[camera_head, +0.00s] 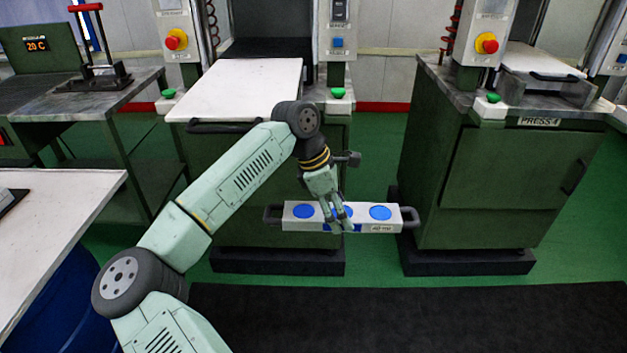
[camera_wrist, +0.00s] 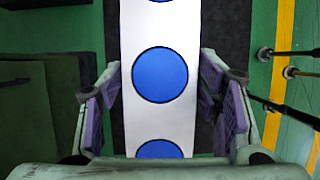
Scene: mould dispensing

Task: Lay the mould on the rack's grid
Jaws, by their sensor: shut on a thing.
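The mould (camera_head: 362,214) is a long pale metal block with several round blue faces on top and a dark handle at each end. It is held level in the air in front of the middle press. My gripper (camera_head: 341,222) is shut on it near its middle, from above. In the wrist view the mould (camera_wrist: 133,110) runs up the picture between the two finger pads of my gripper (camera_wrist: 160,85). The fingers hide part of its top in the head view. I cannot make out the rack or its grid in either view.
The middle press has a white plate (camera_head: 245,88) pulled out in front. Another press (camera_head: 500,180) stands to the right. A pale-topped table (camera_head: 60,215) is at the left, with a blue drum (camera_head: 75,300) below. A dark floor mat (camera_head: 450,315) lies clear in front.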

